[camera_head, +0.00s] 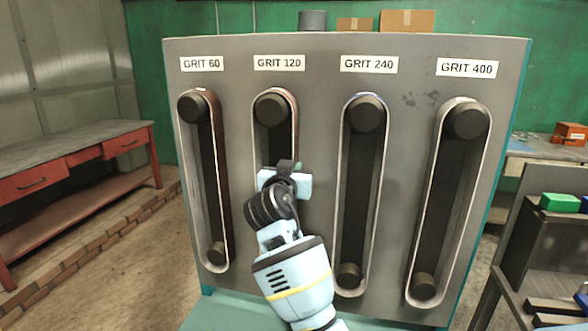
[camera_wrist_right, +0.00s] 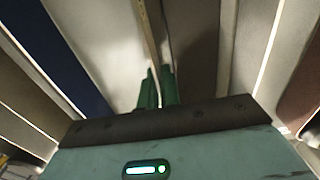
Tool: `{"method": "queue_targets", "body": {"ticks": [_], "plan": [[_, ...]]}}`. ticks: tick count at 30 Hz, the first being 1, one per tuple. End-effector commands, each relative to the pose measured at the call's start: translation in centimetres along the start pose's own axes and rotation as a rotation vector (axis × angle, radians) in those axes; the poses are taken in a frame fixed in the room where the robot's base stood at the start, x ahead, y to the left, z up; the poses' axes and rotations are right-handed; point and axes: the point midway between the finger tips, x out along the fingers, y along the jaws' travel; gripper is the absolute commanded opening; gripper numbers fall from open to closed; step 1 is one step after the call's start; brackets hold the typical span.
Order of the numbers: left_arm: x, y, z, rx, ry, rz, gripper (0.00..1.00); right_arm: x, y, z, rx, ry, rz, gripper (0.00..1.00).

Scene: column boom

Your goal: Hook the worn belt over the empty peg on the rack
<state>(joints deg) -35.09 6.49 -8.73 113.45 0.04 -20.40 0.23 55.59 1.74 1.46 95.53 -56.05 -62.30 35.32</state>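A grey belt machine (camera_head: 414,130) stands ahead with belts on rollers in upright slots, labelled GRIT 60, 120, 240 and 400. The GRIT 120 belt (camera_head: 293,112) has a reddish-brown edge and runs over a dark top roller (camera_head: 272,110). My arm hides its lower part. My right gripper (camera_head: 284,168) is in front of this belt. In the right wrist view its green fingers (camera_wrist_right: 157,90) are close together, with a thin belt edge (camera_wrist_right: 150,40) between them. Which belt is worn cannot be told. No empty peg or peg rack can be made out. My left gripper is out of view.
Belts at GRIT 60 (camera_head: 219,170), GRIT 240 (camera_head: 382,150) and GRIT 400 (camera_head: 438,190) flank the arm. A red-drawered bench (camera_head: 80,135) stands left. A dark shelf unit (camera_head: 545,235) with a green block (camera_head: 560,202) stands close on the right. The left floor is open.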

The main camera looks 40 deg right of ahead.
Motion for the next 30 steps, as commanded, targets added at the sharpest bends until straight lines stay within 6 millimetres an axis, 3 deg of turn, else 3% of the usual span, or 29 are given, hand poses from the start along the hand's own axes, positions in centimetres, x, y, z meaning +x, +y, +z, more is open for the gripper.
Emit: {"method": "queue_targets", "body": {"ticks": [13, 15, 19, 25, 28, 30], "plan": [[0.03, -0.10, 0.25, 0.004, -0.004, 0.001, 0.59, 0.11, -0.01, 0.27, 0.001, 0.001, 0.000, 0.00], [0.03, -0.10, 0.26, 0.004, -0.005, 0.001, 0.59, 0.11, -0.01, 0.27, 0.001, 0.001, 0.000, 0.13], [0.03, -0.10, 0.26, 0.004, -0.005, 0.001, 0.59, 0.11, -0.01, 0.28, 0.001, 0.000, 0.000, 0.30], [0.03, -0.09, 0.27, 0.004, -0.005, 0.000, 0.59, 0.12, -0.01, 0.37, -0.001, -0.001, 0.000, 0.31], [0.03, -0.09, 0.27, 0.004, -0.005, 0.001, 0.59, 0.12, -0.01, 0.37, -0.001, -0.001, 0.000, 0.44], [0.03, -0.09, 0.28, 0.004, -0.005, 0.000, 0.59, 0.12, -0.01, 0.36, -0.001, -0.001, 0.000, 0.44]]}}
